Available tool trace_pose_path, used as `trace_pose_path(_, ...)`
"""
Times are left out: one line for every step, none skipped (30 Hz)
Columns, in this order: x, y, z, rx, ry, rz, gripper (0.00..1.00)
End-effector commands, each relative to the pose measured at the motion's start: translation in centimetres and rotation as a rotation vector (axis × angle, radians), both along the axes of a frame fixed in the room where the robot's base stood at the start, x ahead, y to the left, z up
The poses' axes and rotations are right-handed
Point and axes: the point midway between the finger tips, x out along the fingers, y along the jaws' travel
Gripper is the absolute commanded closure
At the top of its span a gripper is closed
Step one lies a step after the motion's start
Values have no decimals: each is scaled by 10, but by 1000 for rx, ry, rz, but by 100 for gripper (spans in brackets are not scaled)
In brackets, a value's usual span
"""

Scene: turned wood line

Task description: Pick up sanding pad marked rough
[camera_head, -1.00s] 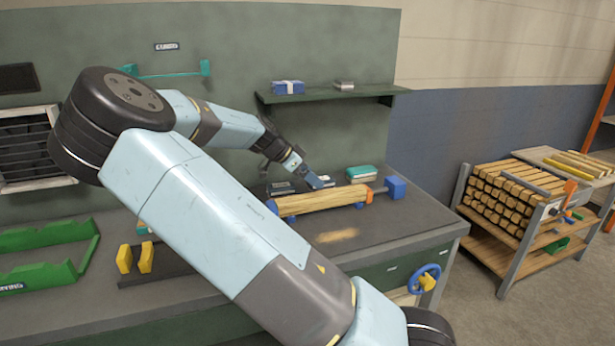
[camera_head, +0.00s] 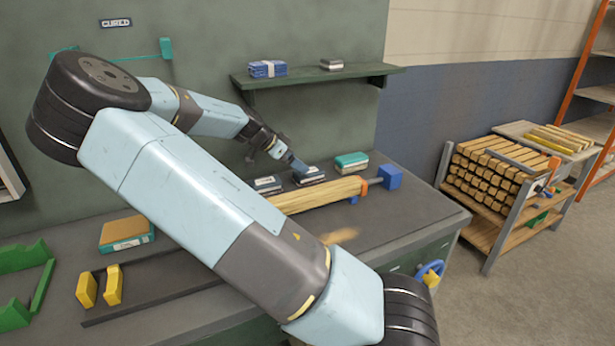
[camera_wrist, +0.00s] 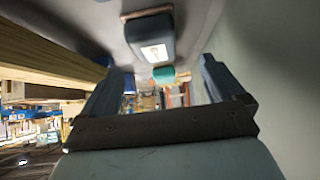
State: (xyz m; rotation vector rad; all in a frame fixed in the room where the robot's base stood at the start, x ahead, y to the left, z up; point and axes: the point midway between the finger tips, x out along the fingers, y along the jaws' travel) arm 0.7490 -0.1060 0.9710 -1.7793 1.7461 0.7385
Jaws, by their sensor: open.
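Behind the turned wooden piece (camera_head: 318,193), two dark sanding pads and a teal one lie in a row on the bench. The left dark pad (camera_head: 267,184) has a grey label. The middle dark pad (camera_head: 311,176) lies just at my gripper's tips, and the teal-sided pad (camera_head: 351,161) lies to its right. The markings are too small to read. In the wrist view, a dark labelled pad (camera_wrist: 150,38) and a teal pad (camera_wrist: 163,74) show around the gap between the fingers, which looks empty.
A brown-and-teal block (camera_head: 127,233) and yellow supports (camera_head: 100,287) are at the left, beside a green holder (camera_head: 25,285). A shelf (camera_head: 315,77) with small boxes hangs above the pads. A blue end block (camera_head: 390,177) stands at the right. The front right bench top is clear.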

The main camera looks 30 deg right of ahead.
Motion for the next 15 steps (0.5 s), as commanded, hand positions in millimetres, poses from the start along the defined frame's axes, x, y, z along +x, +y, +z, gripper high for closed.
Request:
trace_pose_path(0, -6, -5, 0, 1, -2, 4)
trace_pose_path(0, -8, -8, 0, 1, -2, 4)
trace_pose_path(0, -12, -11, 0, 1, -2, 4)
trace_pose_path(0, -14, -13, 0, 1, -2, 4)
trace_pose_path(0, -15, -15, 0, 0, -1, 4)
trace_pose_path(0, -17, -16, 0, -1, -1, 4)
trace_pose_path(0, -18, -17, 0, -1, -1, 4)
trace_pose_path(0, -18, -18, 0, 0, 0, 4)
trace_pose_path(0, -19, -19, 0, 0, 0, 4)
trace_pose_path(0, -21, -20, 0, 0, -1, 4)
trace_pose_path(-1, -23, -21, 0, 0, -1, 4)
trace_pose_path(-1, -26, -24, 0, 1, -2, 4)
trace_pose_path(-2, -29, -27, 0, 1, -2, 4)
trace_pose_path(-2, -32, -29, 0, 1, -2, 4)
trace_pose_path(-3, -37, -33, 0, 1, -3, 4)
